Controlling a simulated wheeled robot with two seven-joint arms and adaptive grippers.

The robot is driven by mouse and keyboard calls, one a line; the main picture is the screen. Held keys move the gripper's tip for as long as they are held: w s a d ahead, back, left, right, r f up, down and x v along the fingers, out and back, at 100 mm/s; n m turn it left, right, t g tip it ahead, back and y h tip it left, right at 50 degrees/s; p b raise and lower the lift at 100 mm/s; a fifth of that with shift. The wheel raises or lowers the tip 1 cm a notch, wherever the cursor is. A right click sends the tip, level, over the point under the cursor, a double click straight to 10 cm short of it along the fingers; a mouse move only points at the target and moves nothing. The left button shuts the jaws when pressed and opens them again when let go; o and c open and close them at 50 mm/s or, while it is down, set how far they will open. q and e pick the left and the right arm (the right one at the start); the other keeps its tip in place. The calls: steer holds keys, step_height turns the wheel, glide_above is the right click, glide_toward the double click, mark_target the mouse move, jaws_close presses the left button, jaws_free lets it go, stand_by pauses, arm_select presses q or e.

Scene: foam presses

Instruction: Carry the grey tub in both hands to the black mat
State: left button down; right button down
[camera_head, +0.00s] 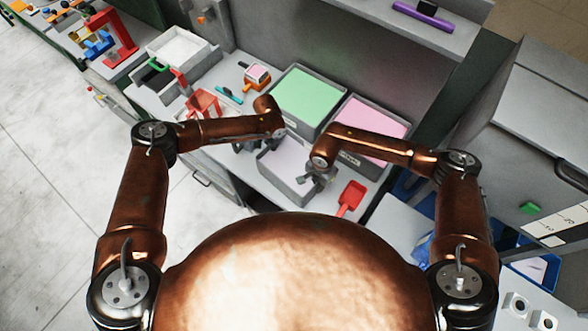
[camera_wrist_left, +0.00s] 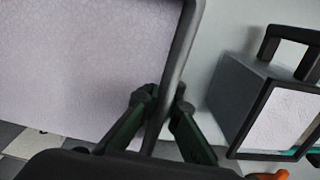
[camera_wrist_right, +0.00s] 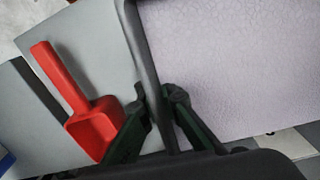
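The grey tub (camera_head: 277,182), with pale lilac stuff inside, is in the middle of the head view, between my two grippers. My left gripper (camera_wrist_left: 160,98) has one finger on each side of the tub's rim (camera_wrist_left: 186,50) and looks closed on it. In the head view its fingers are mostly hidden by the arm. My right gripper (camera_wrist_right: 158,93) straddles the opposite rim (camera_wrist_right: 138,45) the same way. It also shows in the head view (camera_head: 318,178). I cannot tell whether the tub rests on the counter. I cannot make out a black mat.
Tubs with green (camera_head: 308,100) and pink (camera_head: 372,126) contents stand behind the grey tub. A red scoop (camera_head: 351,197) lies to its right. A red holder (camera_head: 203,104) and an orange-and-pink block (camera_head: 256,76) are to the left. A white-filled tray (camera_head: 180,50) stands farther left.

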arm_select(q)
steer(key=shift+w+r, duration=0.1)
arm_select(e)
steer(key=shift+r, duration=0.1)
stand_by(0.5)
